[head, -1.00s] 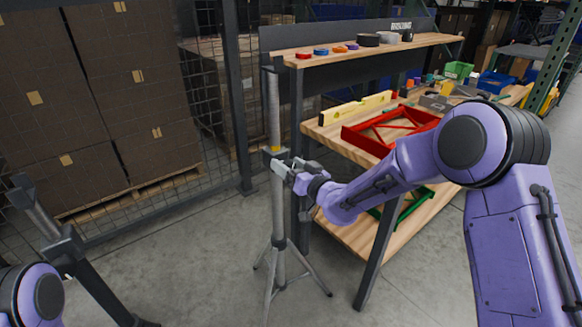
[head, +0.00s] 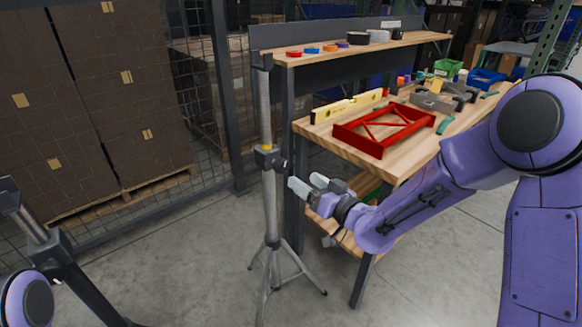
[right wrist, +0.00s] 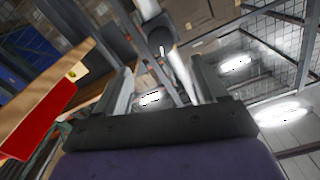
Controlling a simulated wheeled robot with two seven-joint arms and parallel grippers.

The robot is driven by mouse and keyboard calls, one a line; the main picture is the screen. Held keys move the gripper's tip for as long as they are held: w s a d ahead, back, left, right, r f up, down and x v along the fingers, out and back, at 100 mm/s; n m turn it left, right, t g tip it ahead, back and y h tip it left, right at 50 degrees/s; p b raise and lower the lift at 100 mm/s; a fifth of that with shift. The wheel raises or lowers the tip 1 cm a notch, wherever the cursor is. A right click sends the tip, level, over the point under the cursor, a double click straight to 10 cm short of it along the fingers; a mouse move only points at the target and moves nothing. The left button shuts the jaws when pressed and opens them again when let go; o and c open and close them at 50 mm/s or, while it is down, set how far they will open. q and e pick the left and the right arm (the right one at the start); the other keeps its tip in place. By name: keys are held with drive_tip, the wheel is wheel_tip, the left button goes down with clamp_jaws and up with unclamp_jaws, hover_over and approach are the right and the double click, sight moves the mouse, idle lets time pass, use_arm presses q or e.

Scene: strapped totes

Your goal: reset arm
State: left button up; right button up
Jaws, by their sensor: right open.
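My right gripper (head: 310,187) is open and empty in the head view. Its fingertips point left toward the grey tripod stand (head: 267,200), a little to the right of its clamp knob, with a small gap between. In the right wrist view the two fingers (right wrist: 160,88) stand apart with nothing between them, and the stand's pole and dark knob (right wrist: 160,38) show beyond.
A wooden workbench (head: 400,165) holds a red frame (head: 388,128), a yellow level (head: 348,105) and tools. Its upper shelf (head: 350,47) carries small coloured items and tape rolls. Stacked boxes (head: 60,110) stand behind a mesh fence. Bare floor lies between.

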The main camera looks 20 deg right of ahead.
drive_tip(key=s+d+f+m+g+h+p, duration=0.2)
drive_tip(key=s+d+f+m+g+h, duration=0.15)
drive_tip(key=s+f, duration=0.4)
drive_tip(key=s+d+f+m+g+h+p, duration=0.2)
drive_tip(key=s+f+m+g+h+p, duration=0.15)
drive_tip(key=f, duration=0.65)
drive_tip(key=s+f+g+h+p, duration=0.1)
drive_tip(key=s+f+g, duration=0.2)
drive_tip(key=s, duration=0.9)
drive_tip(key=s+f+g+h+p, duration=0.1)
drive_tip(key=s+f, duration=0.5)
drive_tip(key=s, duration=0.6)
drive_tip(key=d+g+p, duration=0.1)
drive_tip(key=g, duration=0.1)
drive_tip(key=shift+s+g+h, duration=0.3)
drive_tip(key=shift+g, duration=0.1)
